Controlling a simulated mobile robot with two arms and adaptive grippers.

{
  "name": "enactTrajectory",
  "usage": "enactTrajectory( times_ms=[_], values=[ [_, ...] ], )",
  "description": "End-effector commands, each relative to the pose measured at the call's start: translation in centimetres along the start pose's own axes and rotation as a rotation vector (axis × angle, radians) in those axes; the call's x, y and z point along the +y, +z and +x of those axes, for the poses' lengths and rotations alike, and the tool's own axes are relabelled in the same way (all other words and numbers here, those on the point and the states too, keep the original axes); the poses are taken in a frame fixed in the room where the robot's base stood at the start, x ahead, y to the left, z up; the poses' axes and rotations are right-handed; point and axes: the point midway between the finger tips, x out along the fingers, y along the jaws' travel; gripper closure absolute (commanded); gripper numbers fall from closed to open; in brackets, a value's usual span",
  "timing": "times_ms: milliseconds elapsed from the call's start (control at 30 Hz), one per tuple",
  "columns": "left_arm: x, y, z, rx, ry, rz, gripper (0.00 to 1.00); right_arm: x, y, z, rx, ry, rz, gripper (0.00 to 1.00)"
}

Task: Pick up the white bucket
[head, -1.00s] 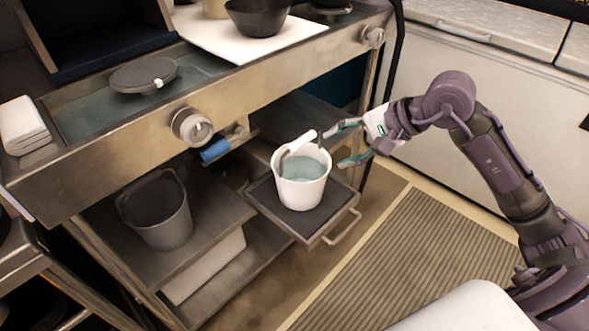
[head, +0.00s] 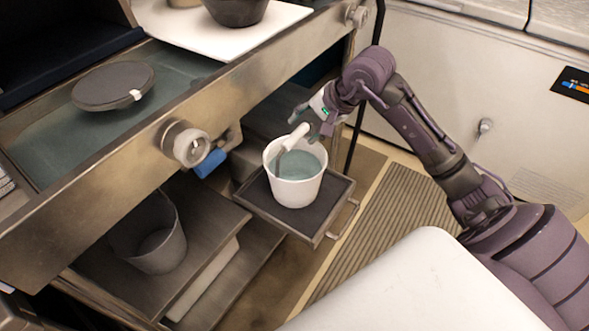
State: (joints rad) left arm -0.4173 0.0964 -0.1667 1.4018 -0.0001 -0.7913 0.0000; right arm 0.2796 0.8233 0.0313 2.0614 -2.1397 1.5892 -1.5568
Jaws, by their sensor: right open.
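The white bucket (head: 297,191) stands upright on a dark pull-out tray (head: 255,203) under the counter. It holds something pale blue-green, and a white handle (head: 297,136) sticks up at its back rim. My right gripper (head: 306,128) is open at the top of this handle, just above the bucket's far rim. Its fingers are partly hidden behind the handle, and I cannot tell whether they touch it. My left gripper is out of view.
A grey bucket (head: 158,250) stands on the shelf to the left. The counter edge with a knob (head: 187,144) and a blue-handled valve (head: 209,163) overhangs left of the white bucket. Ribbed floor matting (head: 392,225) lies clear to the right.

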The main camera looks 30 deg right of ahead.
Motion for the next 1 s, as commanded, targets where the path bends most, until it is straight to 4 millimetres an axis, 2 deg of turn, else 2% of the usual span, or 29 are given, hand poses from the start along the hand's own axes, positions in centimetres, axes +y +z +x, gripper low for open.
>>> enactTrajectory(
  times_ms=[167,500,767,800,1000],
  values=[
    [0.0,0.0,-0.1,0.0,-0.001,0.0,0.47,0.0,0.1,1.1,-0.002,0.0,0.001,0.46],
    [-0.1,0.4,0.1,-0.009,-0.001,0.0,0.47,0.2,0.3,5.5,-0.003,-0.001,0.001,0.46],
    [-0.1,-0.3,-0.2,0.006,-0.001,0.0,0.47,0.2,0.2,5.8,0.001,0.0,0.0,0.46],
    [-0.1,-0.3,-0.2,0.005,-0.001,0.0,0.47,0.2,0.2,5.8,0.001,0.0,0.0,0.48],
    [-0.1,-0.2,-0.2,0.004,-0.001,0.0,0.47,0.2,0.2,5.8,0.0,0.0,0.0,0.81]
  ],
)
